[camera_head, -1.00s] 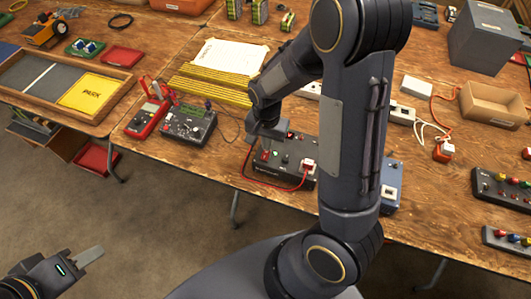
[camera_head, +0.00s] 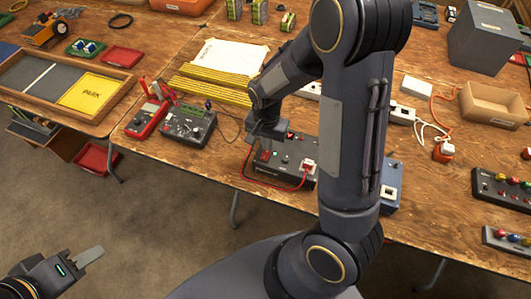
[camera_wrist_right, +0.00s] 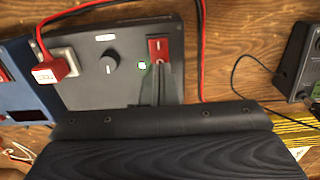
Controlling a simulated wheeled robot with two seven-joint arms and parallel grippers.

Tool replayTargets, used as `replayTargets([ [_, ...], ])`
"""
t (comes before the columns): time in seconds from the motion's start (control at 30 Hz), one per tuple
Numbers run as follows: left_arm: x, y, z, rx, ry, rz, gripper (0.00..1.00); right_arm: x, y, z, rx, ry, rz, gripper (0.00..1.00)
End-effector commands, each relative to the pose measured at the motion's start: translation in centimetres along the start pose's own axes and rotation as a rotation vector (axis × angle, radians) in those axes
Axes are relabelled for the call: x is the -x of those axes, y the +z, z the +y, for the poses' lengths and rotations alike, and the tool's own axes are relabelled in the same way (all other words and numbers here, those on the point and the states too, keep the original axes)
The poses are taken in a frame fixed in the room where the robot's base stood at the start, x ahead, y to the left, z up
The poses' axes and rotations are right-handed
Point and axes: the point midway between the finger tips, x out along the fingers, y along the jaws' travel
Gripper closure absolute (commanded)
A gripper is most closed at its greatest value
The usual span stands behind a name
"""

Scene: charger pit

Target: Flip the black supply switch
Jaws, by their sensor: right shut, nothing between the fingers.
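The black supply (camera_head: 285,172) is a dark box on the wooden table, partly behind my right arm in the head view. In the right wrist view, its top (camera_wrist_right: 95,90) carries a red rocker switch (camera_wrist_right: 158,47), a dark knob (camera_wrist_right: 109,62) and a small bright green light (camera_wrist_right: 143,65). My right gripper (camera_wrist_right: 160,68) is shut and empty, with its fingertips at the lower edge of the switch; I cannot tell whether they touch it. The gripper also shows over the supply in the head view (camera_head: 262,143). My left gripper (camera_head: 97,254) is over the floor, away from the table.
A red plug (camera_wrist_right: 55,68) sits in the supply's white socket, and its red cable loops along the table front. A blue box (camera_head: 391,188) stands beside the supply. A red multimeter (camera_head: 147,119) and another dark device (camera_head: 188,124) stand to the left.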

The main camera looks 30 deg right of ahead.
Motion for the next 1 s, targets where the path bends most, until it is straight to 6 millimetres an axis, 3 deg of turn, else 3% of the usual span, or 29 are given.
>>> replayTargets([
  [1.0,-0.56,0.28,-0.26,0.000,0.000,0.000,0.64,-0.83,0.00,0.01,0.000,0.000,0.000,1.00],
])
